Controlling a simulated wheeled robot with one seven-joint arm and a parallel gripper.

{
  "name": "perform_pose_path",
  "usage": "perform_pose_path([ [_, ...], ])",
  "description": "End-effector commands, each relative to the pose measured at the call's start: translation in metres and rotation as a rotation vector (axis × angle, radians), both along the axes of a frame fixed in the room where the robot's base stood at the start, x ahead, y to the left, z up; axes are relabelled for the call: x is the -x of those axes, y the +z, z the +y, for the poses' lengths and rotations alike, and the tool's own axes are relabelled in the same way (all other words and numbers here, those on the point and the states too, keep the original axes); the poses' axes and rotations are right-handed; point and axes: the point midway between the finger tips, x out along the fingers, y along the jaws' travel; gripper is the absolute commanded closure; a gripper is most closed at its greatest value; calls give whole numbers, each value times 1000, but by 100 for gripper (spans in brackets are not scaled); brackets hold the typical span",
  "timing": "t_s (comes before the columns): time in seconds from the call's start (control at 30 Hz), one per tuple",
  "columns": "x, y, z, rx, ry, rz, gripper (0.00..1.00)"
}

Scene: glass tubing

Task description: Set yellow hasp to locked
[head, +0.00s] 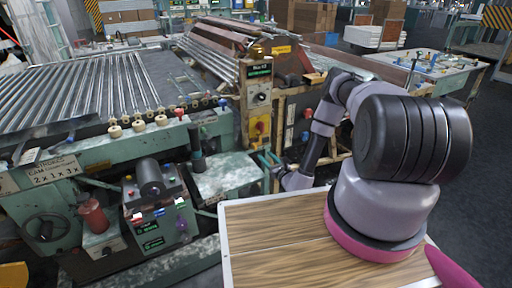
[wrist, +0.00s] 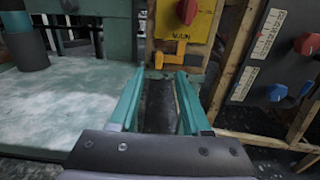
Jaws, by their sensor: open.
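The yellow hasp (wrist: 172,56) shows in the wrist view as an orange-yellow piece low on a yellow panel (wrist: 170,32), below a red knob (wrist: 187,10). The yellow panel also shows in the head view (head: 259,128) on the front of a control post, where the hasp is too small to make out. My gripper (wrist: 160,82) has two teal fingers, spread apart with nothing between them. They point toward the panel, with the hasp just beyond the fingertips and apparently not touched. In the head view my gripper (head: 268,161) is low in front of the post.
A pale green worn ledge (wrist: 60,100) lies left of my gripper. A wooden frame (wrist: 228,65) and a grey panel with red and blue knobs (wrist: 282,50) stand close on the right. A dark upright cylinder (head: 196,142) stands on the ledge.

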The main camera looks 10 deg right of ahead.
Motion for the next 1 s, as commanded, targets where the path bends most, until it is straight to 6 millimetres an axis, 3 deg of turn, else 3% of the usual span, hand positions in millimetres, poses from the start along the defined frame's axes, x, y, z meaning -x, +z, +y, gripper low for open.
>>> perform_pose_path([
  [0.3,-57,2,20,1,5,-6,52],
  [0.5,-82,2,28,0,4,-4,52],
  [0.9,-90,2,30,-2,3,-2,52],
  [0.97,-90,2,30,-2,3,-2,72],
  [1.0,-90,2,30,-2,3,-2,87],
])
